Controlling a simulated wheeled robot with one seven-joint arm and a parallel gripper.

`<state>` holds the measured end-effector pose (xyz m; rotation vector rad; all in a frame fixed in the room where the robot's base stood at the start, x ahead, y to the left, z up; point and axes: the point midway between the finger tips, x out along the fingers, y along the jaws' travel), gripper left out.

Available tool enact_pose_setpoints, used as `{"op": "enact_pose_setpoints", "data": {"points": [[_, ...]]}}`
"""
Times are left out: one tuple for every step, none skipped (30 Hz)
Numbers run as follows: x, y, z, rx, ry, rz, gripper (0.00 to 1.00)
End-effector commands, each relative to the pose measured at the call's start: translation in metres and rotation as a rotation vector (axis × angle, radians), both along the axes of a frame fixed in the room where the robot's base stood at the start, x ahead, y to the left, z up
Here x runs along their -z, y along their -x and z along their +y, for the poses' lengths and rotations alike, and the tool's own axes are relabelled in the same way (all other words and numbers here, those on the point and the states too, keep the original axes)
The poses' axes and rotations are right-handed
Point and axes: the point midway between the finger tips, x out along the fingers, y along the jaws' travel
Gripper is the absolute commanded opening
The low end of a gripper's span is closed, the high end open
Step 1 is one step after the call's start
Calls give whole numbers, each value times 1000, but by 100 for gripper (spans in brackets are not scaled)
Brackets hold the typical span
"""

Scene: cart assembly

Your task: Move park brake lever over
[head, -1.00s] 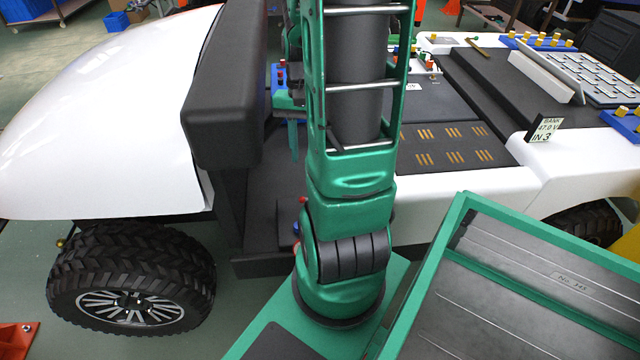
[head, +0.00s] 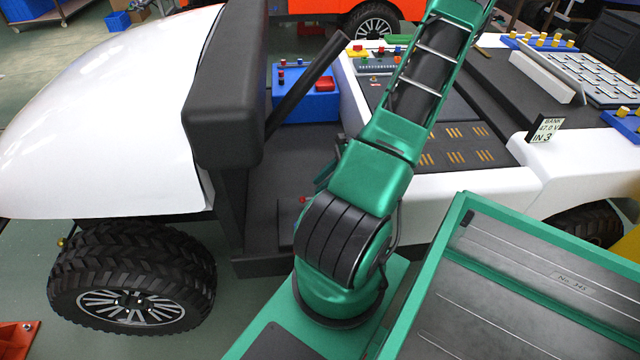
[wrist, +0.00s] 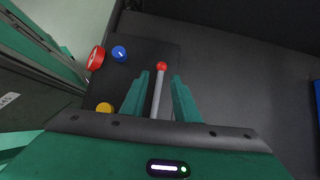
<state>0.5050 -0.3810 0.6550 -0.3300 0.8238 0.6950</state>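The park brake lever (wrist: 156,100) is a grey rod with a red ball knob (wrist: 161,66), seen in the wrist view. It rises from a dark panel (wrist: 150,52). My gripper (wrist: 160,76) has its two green fingers on either side of the rod, with a visible gap between them. The knob sits between and slightly beyond the fingertips in the picture. Whether a finger touches the rod is not clear. In the head view a small red spot (head: 303,199) shows beside my arm, likely the knob; my arm hides most of the gripper.
A red button (wrist: 96,58), a blue button (wrist: 119,53) and a yellow button (wrist: 104,107) lie left of the lever. The cart has a dark seat back (head: 225,90), a blue control box (head: 305,100) and a slanted dark bar (head: 305,85). Dark floor right of the lever looks clear.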

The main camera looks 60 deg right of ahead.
Motion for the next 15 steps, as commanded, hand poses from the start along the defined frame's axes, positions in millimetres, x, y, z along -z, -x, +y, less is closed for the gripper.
{"op": "enact_pose_setpoints", "data": {"points": [[3,0,-2,20,-11,-5,28],[4,0,-2,29,-15,-8,28],[5,-1,-2,37,-19,-10,28],[6,-1,-2,41,-22,-11,28],[7,-2,-2,42,-23,-12,28],[8,-3,-1,44,-23,-13,28],[9,-4,0,44,-23,-13,28],[11,-5,1,44,-23,-13,28],[14,-7,2,42,-23,-13,28],[16,-9,4,42,-25,-13,28],[19,-10,6,41,-25,-12,28],[22,-13,8,42,-24,-12,28],[25,-14,9,42,-23,-12,28],[28,-16,11,41,-24,-11,28],[32,-19,13,41,-25,-12,28]]}}
